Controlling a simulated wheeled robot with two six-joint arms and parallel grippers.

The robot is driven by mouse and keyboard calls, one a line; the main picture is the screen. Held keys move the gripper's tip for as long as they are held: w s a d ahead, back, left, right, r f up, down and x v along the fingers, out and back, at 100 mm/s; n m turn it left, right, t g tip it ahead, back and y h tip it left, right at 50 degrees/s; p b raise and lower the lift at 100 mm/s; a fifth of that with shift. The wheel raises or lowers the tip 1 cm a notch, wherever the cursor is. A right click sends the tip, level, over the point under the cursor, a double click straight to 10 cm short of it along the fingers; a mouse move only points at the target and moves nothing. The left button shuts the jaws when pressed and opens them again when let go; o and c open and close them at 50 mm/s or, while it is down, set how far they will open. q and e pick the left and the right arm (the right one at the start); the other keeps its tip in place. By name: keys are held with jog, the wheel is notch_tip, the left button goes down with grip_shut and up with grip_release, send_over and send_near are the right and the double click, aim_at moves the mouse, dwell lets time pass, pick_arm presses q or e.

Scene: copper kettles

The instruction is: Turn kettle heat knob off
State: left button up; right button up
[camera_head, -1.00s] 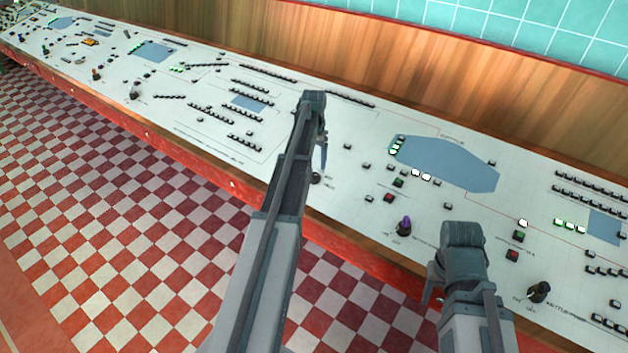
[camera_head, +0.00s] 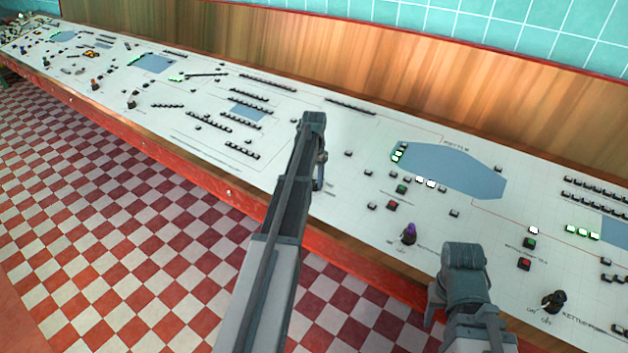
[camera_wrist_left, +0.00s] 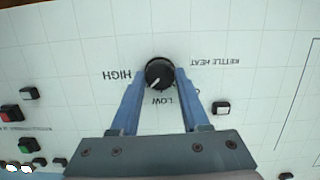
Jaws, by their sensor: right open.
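The kettle heat knob (camera_wrist_left: 160,74) is black and round with a white pointer, in the left wrist view. The pointer aims down-left in the picture, between the printed words HIGH and LOW. The blue fingers of my left gripper (camera_wrist_left: 160,82) are on both sides of the knob, with their tips close against its edges. I cannot tell whether they press on it. In the head view my left gripper (camera_head: 320,172) points down at the panel, and the knob is not clear there. My right gripper (camera_head: 432,302) hangs over the panel's front edge, open, with its fingers mostly hidden.
The white control panel (camera_head: 350,200) runs from far left to right. A purple-topped knob (camera_head: 409,233) stands between my arms and a black knob (camera_head: 553,300) stands to the right. Red button (camera_wrist_left: 10,112) and white button (camera_wrist_left: 221,108) lie beside the heat knob.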

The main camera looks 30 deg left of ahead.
pick_arm(q)
grip_shut()
jog(key=shift+n, duration=0.3)
jog(key=n, duration=0.3)
jog(key=shift+a+n+h, duration=0.1)
jog(key=shift+n+h, duration=0.3)
jog(key=n+h, duration=0.1)
jog(key=n, duration=0.3)
jog(key=shift+s+a+t, duration=0.1)
jog(key=shift+t, duration=0.2)
jog(key=n, duration=0.4)
jog(key=shift+s+n+t+b, duration=0.1)
jog(key=shift+n+t+b, duration=0.2)
jog(key=shift+n, duration=0.1)
jog(key=n, duration=0.4)
jog(key=shift+t+h, duration=0.3)
jog(key=shift+t, duration=0.1)
jog(key=shift+n, duration=0.4)
